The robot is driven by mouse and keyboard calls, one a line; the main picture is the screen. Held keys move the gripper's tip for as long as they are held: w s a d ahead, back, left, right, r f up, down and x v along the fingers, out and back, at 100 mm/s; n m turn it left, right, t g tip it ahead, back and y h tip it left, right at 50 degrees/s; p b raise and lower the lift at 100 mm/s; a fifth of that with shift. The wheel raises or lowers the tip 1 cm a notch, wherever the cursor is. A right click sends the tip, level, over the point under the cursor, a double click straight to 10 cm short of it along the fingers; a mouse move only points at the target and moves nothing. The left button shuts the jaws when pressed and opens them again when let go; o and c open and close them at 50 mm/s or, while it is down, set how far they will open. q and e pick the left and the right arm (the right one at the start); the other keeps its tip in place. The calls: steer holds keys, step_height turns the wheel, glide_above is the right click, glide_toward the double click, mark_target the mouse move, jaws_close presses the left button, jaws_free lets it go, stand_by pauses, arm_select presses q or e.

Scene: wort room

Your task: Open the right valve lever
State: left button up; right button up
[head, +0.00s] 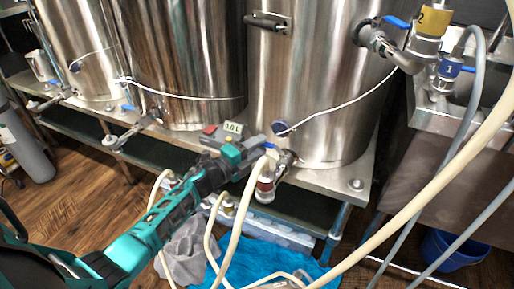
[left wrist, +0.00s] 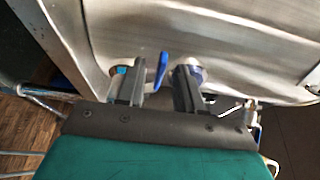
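The right kettle (head: 310,90) is a large steel vessel with a valve (head: 277,170) low on its front. A small blue valve lever (left wrist: 161,70) shows in the left wrist view, standing nearly upright between the two fingers. In the head view, the lever (head: 269,146) is small and partly hidden by the gripper. My left gripper (head: 258,149) is at this valve, with its fingers pointing toward the kettle. In the left wrist view, its fingers (left wrist: 158,78) are apart, with visible gaps on both sides of the lever. My right gripper is out of view.
Two more steel kettles (head: 175,60) stand to the left on the metal stand (head: 335,183). Pale hoses (head: 232,235) hang below the valve, and others cross at right. A blue towel (head: 260,262) lies below. Another blue lever (head: 397,22) is at upper right.

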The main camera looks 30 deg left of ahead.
arm_select(q)
steer(key=shift+c, duration=0.3)
jaws_close()
stand_by(1.0)
